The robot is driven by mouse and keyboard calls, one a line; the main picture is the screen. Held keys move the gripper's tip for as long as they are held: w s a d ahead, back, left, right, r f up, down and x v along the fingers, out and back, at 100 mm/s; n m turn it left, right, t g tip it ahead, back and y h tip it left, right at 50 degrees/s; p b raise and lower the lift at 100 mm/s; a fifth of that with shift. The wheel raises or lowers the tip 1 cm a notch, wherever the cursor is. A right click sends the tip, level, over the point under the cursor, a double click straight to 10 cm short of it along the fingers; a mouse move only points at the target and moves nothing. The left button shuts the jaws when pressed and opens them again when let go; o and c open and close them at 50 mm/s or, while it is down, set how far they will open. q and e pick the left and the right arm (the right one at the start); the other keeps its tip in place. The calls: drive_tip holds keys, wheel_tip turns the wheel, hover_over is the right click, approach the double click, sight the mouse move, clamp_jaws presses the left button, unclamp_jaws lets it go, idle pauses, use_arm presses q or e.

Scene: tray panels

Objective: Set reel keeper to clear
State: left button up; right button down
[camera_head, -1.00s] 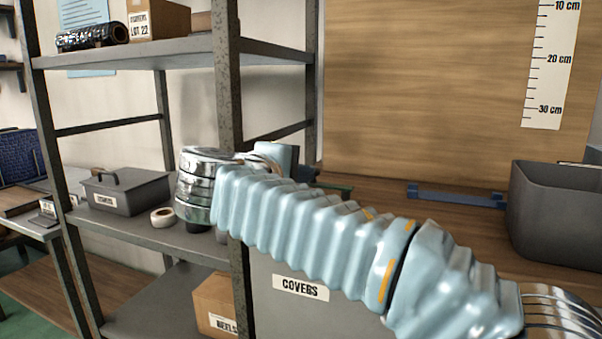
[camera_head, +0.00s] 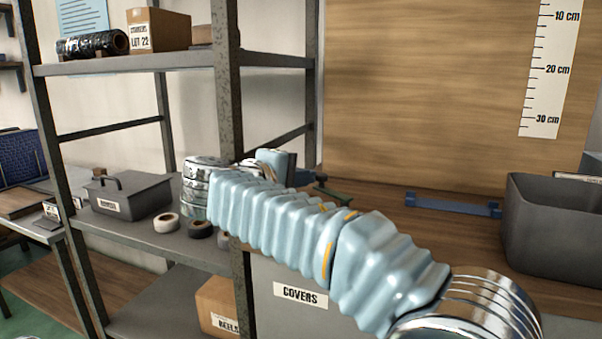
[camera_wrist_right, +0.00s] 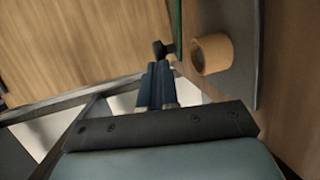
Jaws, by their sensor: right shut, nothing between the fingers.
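My right gripper (camera_wrist_right: 158,68) shows in the right wrist view with its dark blue fingers together and nothing between them. A small black knob (camera_wrist_right: 162,47) sits just beyond the fingertips, by a green edge; I cannot tell whether they touch. I cannot tell for sure which part is the reel keeper, and no "clear" mark is readable. In the head view my right gripper (camera_head: 322,190) is small and partly hidden behind my own arm. My left gripper is out of view.
A metal shelf rack holds a dark lidded box (camera_head: 128,195), a white tape roll (camera_head: 166,222) and a black roll (camera_head: 201,229). A blue bar (camera_head: 452,206) lies on the wooden bench, left of a grey bin (camera_head: 555,240). The bench between is mostly clear.

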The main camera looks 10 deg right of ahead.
drive_tip(key=shift+w+d+p, duration=0.35)
drive_tip(key=shift+w+d, duration=0.75)
drive_tip(key=shift+w, duration=0.1)
drive_tip(key=shift+w+d+p, duration=0.2)
drive_tip(key=shift+w+d, duration=0.15)
drive_tip(key=shift+d, duration=0.4)
drive_tip(key=shift+w+d+p, duration=0.15)
drive_tip(key=shift+w+d, duration=0.2)
drive_tip(key=shift+d, duration=0.4)
drive_tip(key=shift+a, duration=0.1)
drive_tip(key=v, duration=1.3)
drive_tip(key=shift+s+a+b, duration=0.25)
drive_tip(key=shift+s+b, duration=0.05)
drive_tip(key=shift+b, duration=0.15)
drive_tip(key=shift+r, duration=0.1)
